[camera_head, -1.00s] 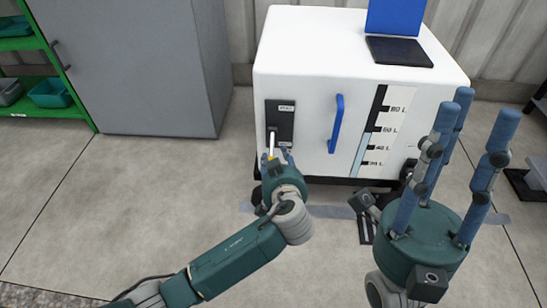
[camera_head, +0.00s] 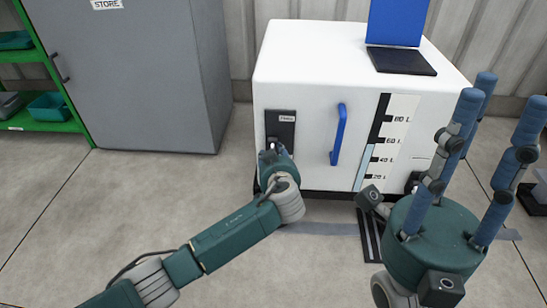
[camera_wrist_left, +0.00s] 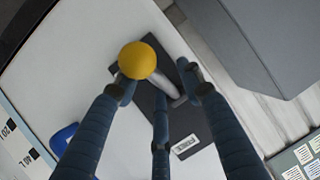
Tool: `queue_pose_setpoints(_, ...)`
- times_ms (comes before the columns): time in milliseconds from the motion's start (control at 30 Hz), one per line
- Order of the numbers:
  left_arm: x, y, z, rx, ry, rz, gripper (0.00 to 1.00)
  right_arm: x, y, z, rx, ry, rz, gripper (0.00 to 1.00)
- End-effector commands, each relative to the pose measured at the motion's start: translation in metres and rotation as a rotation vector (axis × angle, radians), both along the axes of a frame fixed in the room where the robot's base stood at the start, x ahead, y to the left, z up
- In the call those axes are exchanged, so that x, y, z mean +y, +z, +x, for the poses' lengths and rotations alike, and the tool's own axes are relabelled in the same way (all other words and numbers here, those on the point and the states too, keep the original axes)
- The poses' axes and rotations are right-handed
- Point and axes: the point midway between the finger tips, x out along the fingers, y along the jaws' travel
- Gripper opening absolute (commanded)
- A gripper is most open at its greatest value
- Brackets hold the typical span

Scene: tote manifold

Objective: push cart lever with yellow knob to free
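The cart (camera_head: 300,115) is a white box with a dark lever plate (camera_head: 281,122) on its front left. In the left wrist view the lever (camera_wrist_left: 155,80) is a grey rod rising from the dark plate, ending in a yellow knob (camera_wrist_left: 137,60). My left gripper (camera_head: 275,152) is at the plate and hides most of the lever in the head view. Its fingers (camera_wrist_left: 160,90) are spread around the lever, and the left fingertip is by the knob; contact is unclear. My right gripper (camera_head: 490,105) is open and empty, pointing up in front of the cart's right side.
A blue handle (camera_head: 339,134) and a litre scale (camera_head: 388,140) are on the cart's front. A dark laptop-like panel (camera_head: 401,61) lies on top. A grey cabinet (camera_head: 135,80) and green shelf (camera_head: 45,122) stand left. The floor before them is clear.

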Motion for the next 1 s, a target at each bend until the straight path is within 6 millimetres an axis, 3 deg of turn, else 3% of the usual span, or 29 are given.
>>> queue_pose_setpoints(100,0.0,0.0,0.0,0.0,0.0,0.0,0.36,0.0,0.0,0.0,0.0,0.0,0.0,0.29)
queue_pose_setpoints(300,0.0,0.0,0.0,0.0,0.0,-0.001,0.0,0.0,0.0,0.0,0.0,0.0,0.0,0.29)
queue_pose_setpoints(833,-0.001,0.003,-0.001,0.024,0.0,-0.004,0.0,-0.002,0.006,-0.004,0.001,0.001,0.007,0.29)
queue_pose_setpoints(1000,0.0,0.005,-0.003,0.058,0.002,-0.004,0.0,-0.002,-0.006,-0.001,0.07,0.003,0.005,0.29)
